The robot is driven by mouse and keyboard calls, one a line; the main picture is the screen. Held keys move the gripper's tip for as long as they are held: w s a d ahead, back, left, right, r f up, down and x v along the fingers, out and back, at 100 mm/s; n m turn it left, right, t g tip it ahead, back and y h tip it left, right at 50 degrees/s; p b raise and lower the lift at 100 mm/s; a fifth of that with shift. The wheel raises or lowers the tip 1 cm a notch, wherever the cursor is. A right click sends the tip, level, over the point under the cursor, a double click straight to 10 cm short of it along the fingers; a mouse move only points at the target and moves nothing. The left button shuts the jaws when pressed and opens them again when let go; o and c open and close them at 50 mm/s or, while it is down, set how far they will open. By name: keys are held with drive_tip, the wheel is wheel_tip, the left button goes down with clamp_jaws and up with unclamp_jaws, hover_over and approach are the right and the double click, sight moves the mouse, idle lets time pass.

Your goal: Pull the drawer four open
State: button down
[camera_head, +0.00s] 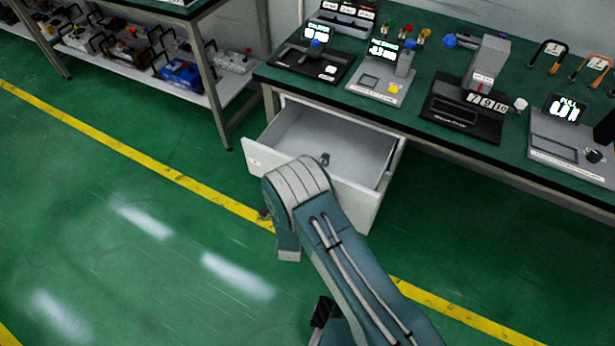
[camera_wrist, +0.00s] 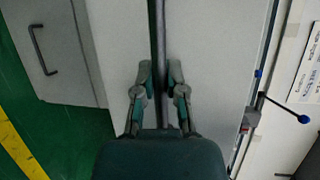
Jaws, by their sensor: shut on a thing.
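The drawer (camera_head: 358,194) is a pale grey box under the green-topped table. Pale grey surfaces lie on both sides of the bar. I cannot tell whether the bar is the drawer's handle or its edge.
The table (camera_head: 262,73) carries several devices with displays and cards. A lower shelf (camera_head: 236,86) at the left holds toolboxes. Another grey front with a dark handle (camera_wrist: 40,48) shows in the wrist view. The green floor (camera_head: 120,240) in front, with a yellow line, is clear.

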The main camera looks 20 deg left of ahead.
drive_tip(key=shift+s+a+f, duration=0.1)
drive_tip(key=shift+s+f, duration=0.05)
drive_tip(key=shift+s, duration=1.15)
drive_tip(key=shift+s+a+f, duration=0.1)
drive_tip(key=shift+s, duration=1.2)
drive_tip(key=c, duration=0.7)
unclamp_jaws()
drive_tip(key=shift+w+a, duration=0.1)
drive_tip(key=shift+r, duration=0.1)
drive_tip(key=v, duration=1.2)
